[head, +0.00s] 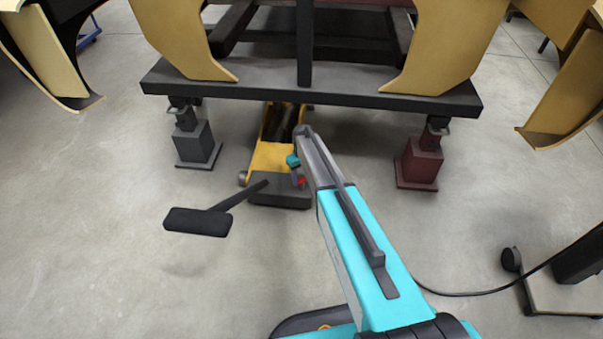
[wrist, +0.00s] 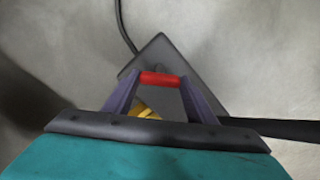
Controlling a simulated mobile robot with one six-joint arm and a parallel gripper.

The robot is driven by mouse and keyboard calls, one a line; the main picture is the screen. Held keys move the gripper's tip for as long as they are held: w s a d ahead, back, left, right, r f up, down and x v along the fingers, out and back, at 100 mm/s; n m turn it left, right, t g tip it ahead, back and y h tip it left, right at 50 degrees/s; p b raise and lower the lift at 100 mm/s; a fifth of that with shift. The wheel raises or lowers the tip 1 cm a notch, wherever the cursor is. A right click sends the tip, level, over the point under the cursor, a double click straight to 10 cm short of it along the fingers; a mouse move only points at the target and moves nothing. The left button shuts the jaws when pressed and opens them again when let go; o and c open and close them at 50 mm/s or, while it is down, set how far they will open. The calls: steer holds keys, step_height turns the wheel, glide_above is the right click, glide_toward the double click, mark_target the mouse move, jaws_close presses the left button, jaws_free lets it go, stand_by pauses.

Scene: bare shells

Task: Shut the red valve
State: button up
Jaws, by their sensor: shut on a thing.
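The red valve (wrist: 160,79) is a short red bar between the two purple fingers of my gripper (wrist: 160,82) in the wrist view. A finger meets each end of it, so my gripper is shut on it. In the head view only a small red patch of the valve (head: 301,181) shows beside my arm, above the dark end of a yellow jack (head: 270,157). My gripper (head: 298,176) is there too, mostly hidden by my arm. In the wrist view a dark grey plate (wrist: 160,52) lies behind the valve.
A black pedal-like bar (head: 197,221) sticks out left of the jack. A dark frame (head: 230,88) with tan curved shells (head: 180,35) stands over it on a grey stand (head: 196,145) and a dark red stand (head: 419,163). A cable crosses the floor at right. The left floor is open.

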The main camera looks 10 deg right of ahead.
mark_target(302, 178)
steer(key=m+p, duration=0.1)
steer(key=m, duration=0.1)
steer(key=m+p, duration=0.1)
steer(key=m, duration=0.1)
steer(key=shift+w+r+p, duration=0.2)
steer(key=shift+p, duration=0.2)
steer(key=shift+f+m+p, duration=0.1)
steer(key=shift+m+p, duration=0.75)
steer(key=shift+m, duration=1.25)
steer(key=o, duration=1.1)
steer(key=shift+s, duration=0.1)
step_height(302, 178, up, 14)
steer(key=shift+f+p, duration=0.15)
steer(key=shift+p, duration=0.75)
